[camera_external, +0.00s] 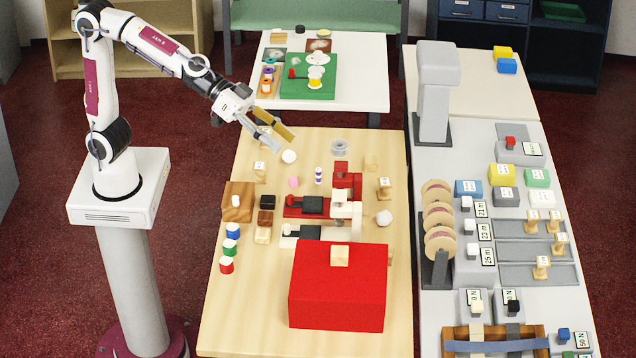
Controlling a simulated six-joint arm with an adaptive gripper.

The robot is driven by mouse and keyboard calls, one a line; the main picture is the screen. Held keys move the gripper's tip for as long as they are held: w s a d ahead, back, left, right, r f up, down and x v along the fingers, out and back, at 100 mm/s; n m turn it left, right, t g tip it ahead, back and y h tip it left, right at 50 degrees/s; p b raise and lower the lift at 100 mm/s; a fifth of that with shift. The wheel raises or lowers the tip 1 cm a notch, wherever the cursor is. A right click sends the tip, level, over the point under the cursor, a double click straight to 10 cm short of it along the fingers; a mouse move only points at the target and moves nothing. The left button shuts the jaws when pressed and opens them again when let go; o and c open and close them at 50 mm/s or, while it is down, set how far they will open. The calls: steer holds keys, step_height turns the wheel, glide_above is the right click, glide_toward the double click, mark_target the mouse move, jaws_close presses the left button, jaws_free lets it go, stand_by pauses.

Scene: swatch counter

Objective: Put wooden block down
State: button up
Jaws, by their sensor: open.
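My gripper (285,144) is open at the back left of the wooden table (225,320). One finger looks grey and the other tan; nothing is clearly held between them. A small pale wooden block (340,256) rests on top of the large red box (338,295). Which block the task means, I cannot tell.
A white round thing (289,156) lies just below my fingertips. Red and white machines (345,205) fill the table's middle. Colored spools (231,247) line the left edge. A white table (370,85) stands behind, a crowded grey counter (435,325) to the right. The front left is clear.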

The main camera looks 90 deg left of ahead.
steer(key=s+a+f+n+g+y, duration=0.1)
steer(key=s+a+f+g+y, duration=0.2)
steer(key=s+a+f, duration=0.3)
steer(key=s+a+f+n+g+y, duration=0.1)
steer(key=s+a+f, duration=0.4)
steer(key=s+a, duration=1.2)
steer(key=s+g+y, duration=0.1)
steer(key=s, duration=0.6)
steer(key=shift+s+f+g+y, duration=0.2)
steer(key=shift+f+g+y, duration=0.2)
steer(key=shift+o, duration=0.5)
